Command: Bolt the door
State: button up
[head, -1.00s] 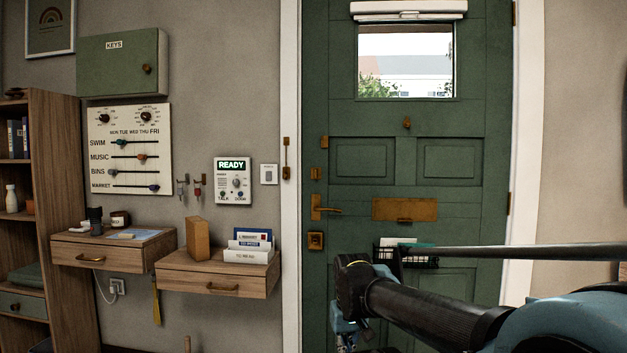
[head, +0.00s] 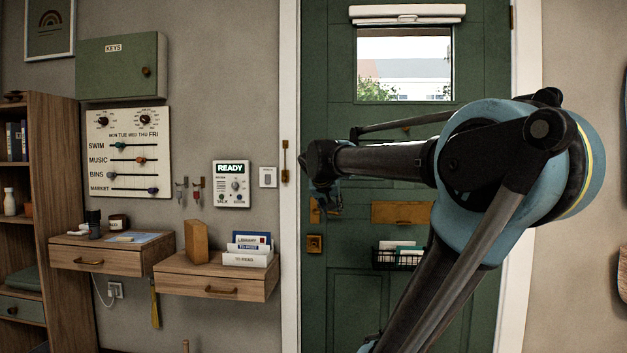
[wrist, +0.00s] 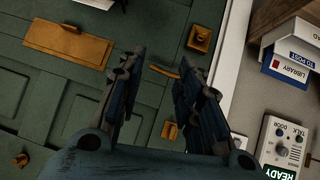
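The green door (head: 340,300) fills the middle of the head view, partly behind my arm. My gripper (wrist: 162,60) is open and empty in the wrist view, its two fingers pointing at the door. Between them show a brass lever handle (wrist: 165,72) and a small brass fitting (wrist: 169,130), which may be part of the bolt. I cannot tell whether the fingers touch either. A square brass lock plate (wrist: 200,38) is beyond the fingertips; it also shows in the head view (head: 314,243). My arm hides the door's upper left fittings in the head view.
A brass mail slot (head: 400,212) and a black wire basket (head: 397,257) are on the door. A brass fitting (head: 285,160) is on the white frame. Left are a READY panel (head: 231,184) and a wooden shelf drawer (head: 215,280) holding card files.

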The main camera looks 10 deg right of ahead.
jog(key=w+a+r+t, duration=0.2)
jog(key=w+a+r, duration=0.1)
jog(key=w+r, duration=0.35)
jog(key=w+a+r+t, duration=0.25)
jog(key=w+r, duration=0.25)
jog(key=r, duration=0.3)
jog(key=w+d+f, duration=0.1)
jog(key=w+f, duration=0.2)
jog(key=w, duration=0.4)
jog(key=w+d+f+g, duration=0.1)
jog(key=w+d+f, duration=0.1)
jog(key=w, duration=0.6)
jog(key=shift+w+d+f+y, duration=0.3)
jog(key=shift+f, duration=0.35)
grip_shut()
